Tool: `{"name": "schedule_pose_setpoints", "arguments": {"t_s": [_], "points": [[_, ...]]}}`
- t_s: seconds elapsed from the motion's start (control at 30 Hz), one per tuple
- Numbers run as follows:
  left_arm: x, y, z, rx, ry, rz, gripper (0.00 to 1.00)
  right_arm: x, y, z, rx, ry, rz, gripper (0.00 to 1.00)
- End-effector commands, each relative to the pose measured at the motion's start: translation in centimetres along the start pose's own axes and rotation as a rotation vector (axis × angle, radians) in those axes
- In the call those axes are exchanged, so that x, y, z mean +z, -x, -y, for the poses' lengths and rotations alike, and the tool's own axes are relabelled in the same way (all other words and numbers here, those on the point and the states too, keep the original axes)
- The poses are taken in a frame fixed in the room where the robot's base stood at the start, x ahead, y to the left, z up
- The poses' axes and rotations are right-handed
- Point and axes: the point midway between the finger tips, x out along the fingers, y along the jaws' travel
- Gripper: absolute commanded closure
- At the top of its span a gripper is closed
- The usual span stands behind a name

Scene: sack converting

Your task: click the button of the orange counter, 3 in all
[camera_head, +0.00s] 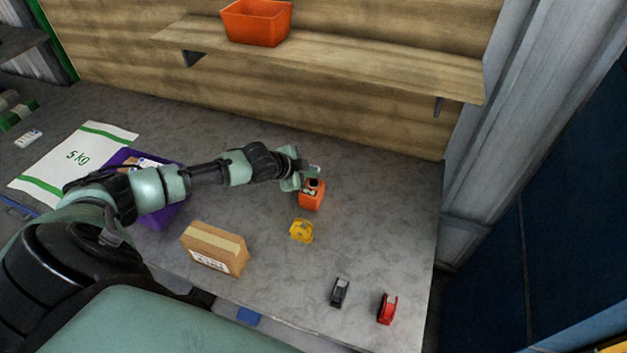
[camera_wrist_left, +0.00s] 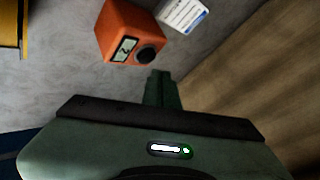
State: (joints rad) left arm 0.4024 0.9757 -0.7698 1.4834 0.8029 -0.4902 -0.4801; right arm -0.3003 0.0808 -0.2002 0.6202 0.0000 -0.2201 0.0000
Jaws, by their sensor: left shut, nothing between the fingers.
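The orange counter (camera_head: 311,199) stands on the grey table toward the back right. In the left wrist view the counter (camera_wrist_left: 117,27) shows a small display, whose digit looks like a 2, and a round black button (camera_wrist_left: 148,54). My left gripper (camera_head: 309,172) is at the counter's back upper side in the head view. In the left wrist view its fingertips (camera_wrist_left: 161,76) are shut and empty, just beside the button and apart from it in the picture. I cannot tell the height gap. My right gripper is not in view.
A yellow tape dispenser (camera_head: 301,231) stands in front of the counter. A cardboard box (camera_head: 215,248), a black item (camera_head: 340,292) and a red item (camera_head: 387,308) stand nearer. A shelf (camera_head: 350,70) overhangs behind.

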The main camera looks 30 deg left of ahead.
Motion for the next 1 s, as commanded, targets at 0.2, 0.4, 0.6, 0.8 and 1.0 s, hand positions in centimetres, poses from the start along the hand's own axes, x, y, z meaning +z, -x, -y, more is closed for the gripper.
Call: {"name": "schedule_pose_setpoints", "arguments": {"t_s": [0.2, 0.4, 0.6, 0.8, 1.0], "points": [[-1.4, 1.9, 1.4, -0.001, 0.0, 0.0, 1.0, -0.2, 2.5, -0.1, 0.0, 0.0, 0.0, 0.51], [-2.3, 3.1, 2.3, -0.001, 0.0, 0.0, 1.0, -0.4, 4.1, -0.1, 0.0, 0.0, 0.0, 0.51], [-2.3, 3.1, 2.3, 0.0, 0.0, 0.0, 1.0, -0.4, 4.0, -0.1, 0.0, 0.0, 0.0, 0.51], [-2.2, 3.1, 2.3, -0.001, 0.0, 0.0, 1.0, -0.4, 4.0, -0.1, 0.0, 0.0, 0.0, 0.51], [-2.2, 3.1, 2.3, -0.001, 0.0, 0.0, 1.0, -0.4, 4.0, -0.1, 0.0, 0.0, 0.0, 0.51]]}}
